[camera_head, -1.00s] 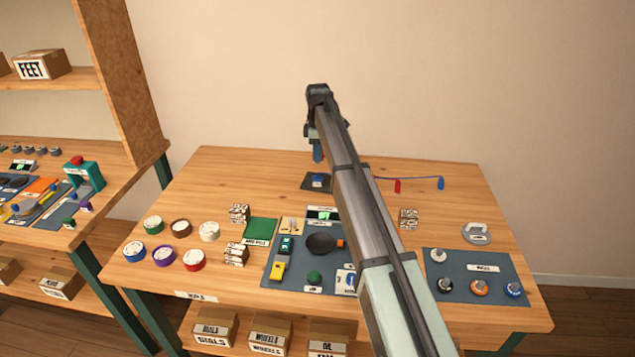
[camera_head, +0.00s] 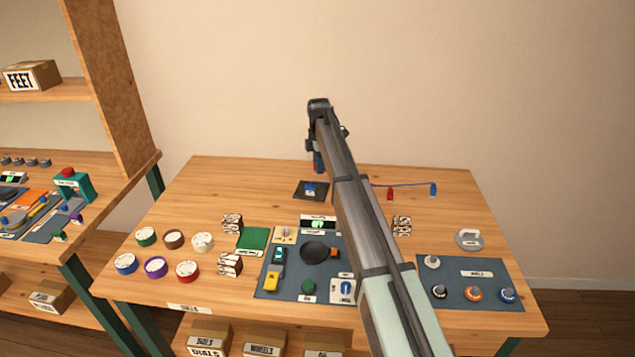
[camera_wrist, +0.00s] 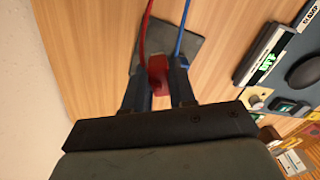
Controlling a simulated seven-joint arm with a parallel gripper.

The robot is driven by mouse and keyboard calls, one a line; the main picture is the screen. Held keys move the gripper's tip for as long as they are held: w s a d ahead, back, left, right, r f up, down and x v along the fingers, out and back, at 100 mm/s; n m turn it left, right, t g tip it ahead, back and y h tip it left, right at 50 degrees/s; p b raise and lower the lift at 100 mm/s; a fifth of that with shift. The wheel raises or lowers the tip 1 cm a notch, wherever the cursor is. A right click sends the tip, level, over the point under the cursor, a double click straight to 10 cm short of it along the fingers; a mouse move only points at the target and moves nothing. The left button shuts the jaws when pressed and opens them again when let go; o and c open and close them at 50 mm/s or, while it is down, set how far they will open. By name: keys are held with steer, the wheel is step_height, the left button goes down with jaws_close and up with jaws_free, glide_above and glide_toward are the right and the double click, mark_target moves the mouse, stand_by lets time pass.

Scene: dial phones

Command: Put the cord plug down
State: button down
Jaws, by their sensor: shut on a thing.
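My gripper (camera_wrist: 158,84) is shut on a red cord plug (camera_wrist: 158,70), which shows between the two fingers in the wrist view. A red cord (camera_wrist: 145,30) leads away from it, and a blue cord (camera_wrist: 180,28) runs beside it. A dark square pad (camera_wrist: 185,48) lies beyond the fingertips. In the head view my gripper (camera_head: 318,165) is behind that pad (camera_head: 301,195), near the table's back. A blue piece (camera_head: 310,188) sits on the pad. The gripper's height above the table is hard to tell.
Right of my arm, a red plug (camera_head: 390,194) and a blue plug (camera_head: 433,190) lie by a blue cord. A blue-grey mat (camera_head: 266,284) with phone parts is nearer the front. Several round dials (camera_head: 146,236) stand at left. The back-left table is clear.

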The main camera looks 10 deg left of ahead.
mark_target(319, 188)
steer(key=shift+f, duration=3.25)
steer(key=shift+f, duration=0.1)
steer(key=c, duration=0.9)
jaws_free()
step_height(319, 188, up, 12)
steer(key=shift+r, duration=0.1)
steer(key=shift+o, duration=0.3)
